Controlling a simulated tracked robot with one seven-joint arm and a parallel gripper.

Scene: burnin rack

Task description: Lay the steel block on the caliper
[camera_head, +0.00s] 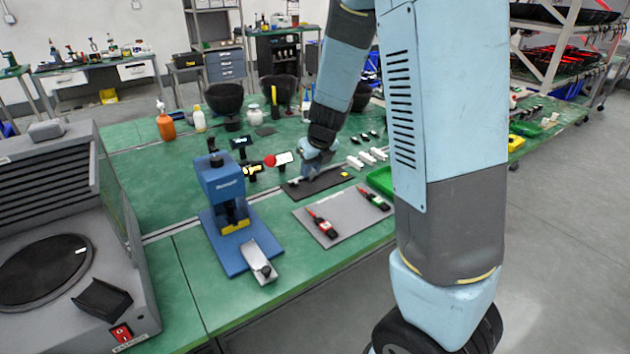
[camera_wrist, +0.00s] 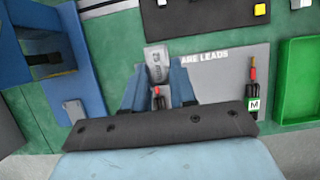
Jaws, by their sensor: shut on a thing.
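My gripper (camera_wrist: 158,72) shows in the wrist view with its two blue fingers closed on the sides of a grey steel block (camera_wrist: 156,60) with dark marking on its face. In the head view my gripper (camera_head: 317,160) is over the work table, near the dark mat (camera_head: 322,187). The block is too small to make out there. A thin pale thing (camera_head: 293,182) at the dark mat's left part may be the caliper; my gripper partly covers that area. In the wrist view the dark mat (camera_wrist: 205,22) lies at the top, beyond the block.
A grey lead mat (camera_head: 345,220) with red-and-black probes lies in front of the dark mat. A blue press (camera_head: 222,190) stands to the left. A green tray (camera_head: 381,180) is at the right. A yellow piece (camera_wrist: 260,9) lies on the dark mat.

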